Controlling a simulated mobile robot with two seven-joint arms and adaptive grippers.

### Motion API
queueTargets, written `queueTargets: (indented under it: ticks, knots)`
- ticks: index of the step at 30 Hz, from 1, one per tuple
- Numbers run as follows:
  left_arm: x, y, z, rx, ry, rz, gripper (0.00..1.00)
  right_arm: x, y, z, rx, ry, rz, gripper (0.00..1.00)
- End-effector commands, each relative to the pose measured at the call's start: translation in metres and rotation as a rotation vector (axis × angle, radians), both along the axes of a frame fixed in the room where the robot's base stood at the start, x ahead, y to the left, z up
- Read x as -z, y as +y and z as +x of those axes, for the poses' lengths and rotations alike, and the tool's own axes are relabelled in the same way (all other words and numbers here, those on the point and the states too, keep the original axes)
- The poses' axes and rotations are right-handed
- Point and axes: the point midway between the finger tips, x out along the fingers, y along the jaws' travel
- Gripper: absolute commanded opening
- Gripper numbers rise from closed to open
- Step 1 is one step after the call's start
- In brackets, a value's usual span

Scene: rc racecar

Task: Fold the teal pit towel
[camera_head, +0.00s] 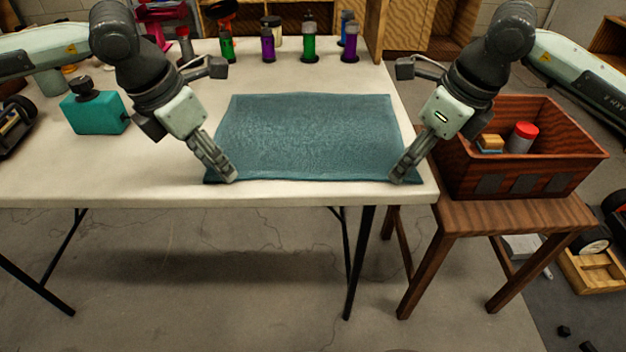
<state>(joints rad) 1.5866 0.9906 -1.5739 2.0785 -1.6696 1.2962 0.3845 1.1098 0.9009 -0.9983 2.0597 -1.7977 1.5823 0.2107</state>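The teal towel (305,135) lies spread flat, as a rough rectangle, on the white table. My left gripper (231,178) points down at the towel's near left corner, with its fingertips at the cloth. My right gripper (397,178) points down at the near right corner in the same way. The fingers of each gripper look close together, but I cannot tell whether any cloth is between them. The fingers cover parts of both near corners.
The white table (110,180) has free room left of the towel. A teal can (95,113) stands at the left. Several coloured bottles (309,42) stand behind the towel. At the right, a wooden crate (540,178) sits on a wooden stool (500,213), close to the table's edge.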

Motion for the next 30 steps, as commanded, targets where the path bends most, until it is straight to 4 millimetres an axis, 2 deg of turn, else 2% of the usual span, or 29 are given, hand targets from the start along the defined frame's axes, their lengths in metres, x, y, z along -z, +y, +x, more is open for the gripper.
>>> queueTargets:
  ticks: [8, 12, 19, 30]
  knots:
    - [0.0012, 0.0001, -0.0001, 0.0, 0.0, 0.0, 0.4, 0.001, 0.0, 0.0, 0.0, 0.0, 0.0, 0.4]
    - [0.0082, 0.0001, -0.0001, 0.0, 0.0, 0.0, 0.4, 0.0079, 0.0, 0.0, 0.0, 0.0, 0.0, 0.4]
    - [0.0058, 0.0, -0.0003, 0.0, 0.001, 0.0, 0.39, 0.007, 0.0, -0.0001, 0.001, 0.001, 0.001, 0.39]
    - [0.0067, 0.0, -0.0007, 0.001, 0.004, 0.001, 0.16, 0.008, 0.0002, -0.0005, 0.0, 0.003, 0.0, 0.16]
